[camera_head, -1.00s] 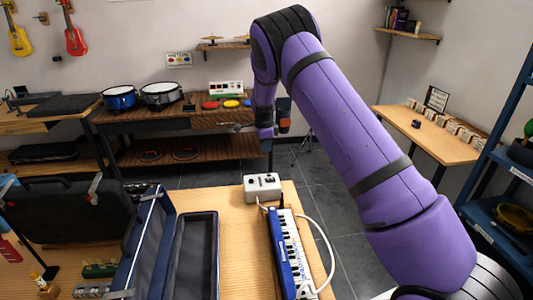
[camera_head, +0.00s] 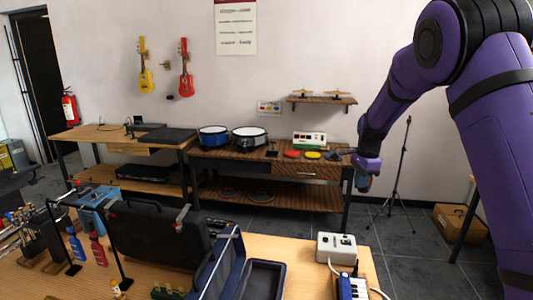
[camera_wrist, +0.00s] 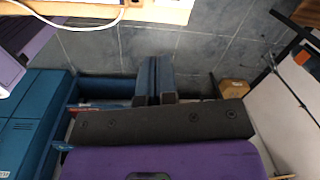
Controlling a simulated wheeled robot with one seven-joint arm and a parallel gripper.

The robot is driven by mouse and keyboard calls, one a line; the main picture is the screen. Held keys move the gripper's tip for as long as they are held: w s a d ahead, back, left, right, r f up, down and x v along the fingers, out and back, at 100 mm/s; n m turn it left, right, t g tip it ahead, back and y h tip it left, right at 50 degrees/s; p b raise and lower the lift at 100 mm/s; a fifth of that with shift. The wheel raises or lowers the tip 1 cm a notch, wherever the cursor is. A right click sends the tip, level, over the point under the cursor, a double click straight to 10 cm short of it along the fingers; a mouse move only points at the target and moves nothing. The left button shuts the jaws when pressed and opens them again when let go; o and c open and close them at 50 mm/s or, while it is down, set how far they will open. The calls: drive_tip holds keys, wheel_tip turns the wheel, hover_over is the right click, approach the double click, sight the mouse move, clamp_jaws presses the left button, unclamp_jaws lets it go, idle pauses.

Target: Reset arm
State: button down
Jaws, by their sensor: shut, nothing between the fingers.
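My gripper (camera_head: 364,184) hangs below my purple wrist at the right of the head view, in front of the far bench's right end. In the wrist view my gripper (camera_wrist: 154,68) shows its two fingers side by side, pressed together and empty. Grey floor tiles (camera_wrist: 205,50) show beyond the fingertips. My purple arm fills the right side of the head view, bent at a high elbow. The fingers are small in the head view, and nothing is seen touching them.
The far bench (camera_head: 270,163) holds drums (camera_head: 249,136). A thin stand (camera_head: 399,175) and cardboard box (camera_head: 460,223) are at right.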

drive_tip(key=s+r+n+t, duration=0.2)
drive_tip(key=s+r+n, duration=0.6)
drive_tip(key=s+r, duration=1.2)
drive_tip(key=s+f+n+t, duration=0.2)
drive_tip(key=s+n, duration=0.6)
drive_tip(key=s, duration=1.6)
drive_tip(key=shift+s+a+f+n, duration=0.15)
drive_tip(key=shift+s+n, duration=0.05)
drive_tip(key=shift+n, duration=0.1)
